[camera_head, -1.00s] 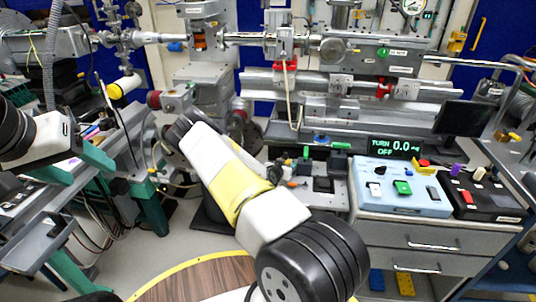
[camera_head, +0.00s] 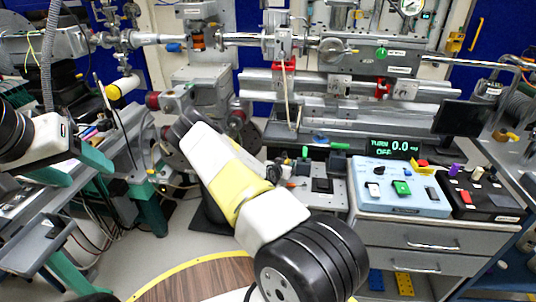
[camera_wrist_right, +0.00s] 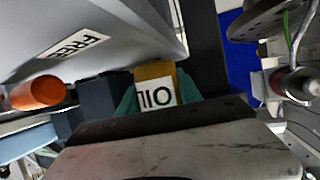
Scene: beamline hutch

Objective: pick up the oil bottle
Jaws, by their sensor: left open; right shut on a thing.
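The oil bottle (camera_wrist_right: 155,92) shows in the right wrist view as an amber-yellow block with a white label reading OIL, upside down. My right gripper (camera_wrist_right: 157,104) is shut on it, with teal fingers on both its sides. The bottle's lower and far parts are hidden. In the head view my right arm hides this gripper and the bottle. My left gripper (camera_head: 98,161) is open at the left edge of the head view, far from the bottle and only partly visible.
In the head view, a control box (camera_head: 402,188) sits on a drawer cabinet (camera_head: 385,232) at right. A dark monitor (camera_head: 460,118) stands behind it.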

